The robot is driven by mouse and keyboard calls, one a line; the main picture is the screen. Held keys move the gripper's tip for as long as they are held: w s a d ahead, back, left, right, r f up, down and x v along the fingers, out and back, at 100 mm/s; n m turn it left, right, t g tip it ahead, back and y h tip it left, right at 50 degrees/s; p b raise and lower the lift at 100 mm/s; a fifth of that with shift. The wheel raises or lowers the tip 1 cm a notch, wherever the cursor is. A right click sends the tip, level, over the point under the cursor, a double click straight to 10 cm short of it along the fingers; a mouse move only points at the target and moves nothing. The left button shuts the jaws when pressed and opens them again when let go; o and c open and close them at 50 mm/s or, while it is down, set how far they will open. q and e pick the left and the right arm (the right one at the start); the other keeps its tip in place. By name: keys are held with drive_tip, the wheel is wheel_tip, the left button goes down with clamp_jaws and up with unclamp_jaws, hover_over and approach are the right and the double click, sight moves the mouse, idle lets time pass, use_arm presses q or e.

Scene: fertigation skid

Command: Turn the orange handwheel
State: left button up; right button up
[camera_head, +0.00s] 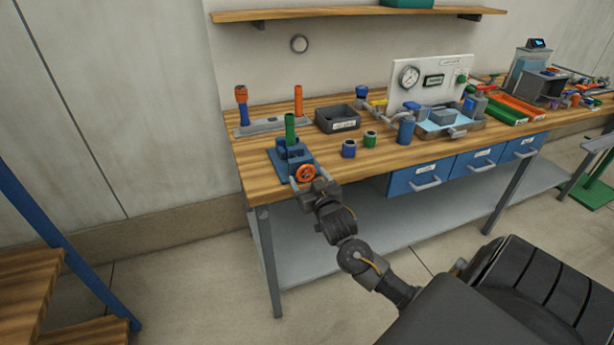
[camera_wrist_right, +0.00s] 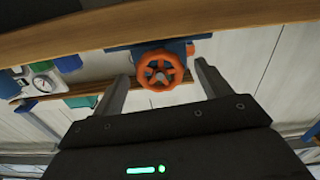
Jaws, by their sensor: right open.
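The orange handwheel (camera_head: 306,172) is a small spoked wheel on the front of a blue valve block (camera_head: 284,160) at the bench's left front corner. My right gripper (camera_head: 305,183) is at the wheel, its two fingers pointing toward it. In the right wrist view the handwheel (camera_wrist_right: 160,71) shows between the two fingertips of the open gripper (camera_wrist_right: 163,78), with a gap on each side. I cannot tell whether the fingertips reach its rim in depth. A green post (camera_head: 290,128) stands on the valve block. My left gripper is not in view.
The wooden bench (camera_head: 262,184) has its front edge just below the valve. A grey rack with orange posts (camera_head: 298,100) is behind. The floor at left is partly clear.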

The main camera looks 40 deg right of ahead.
drive_tip(key=shift+w+d, duration=0.25)
drive_tip(key=shift+w, duration=0.35)
drive_tip(key=c, duration=0.9)
drive_tip(key=shift+a, duration=0.15)
drive_tip(key=shift+c, duration=0.5)
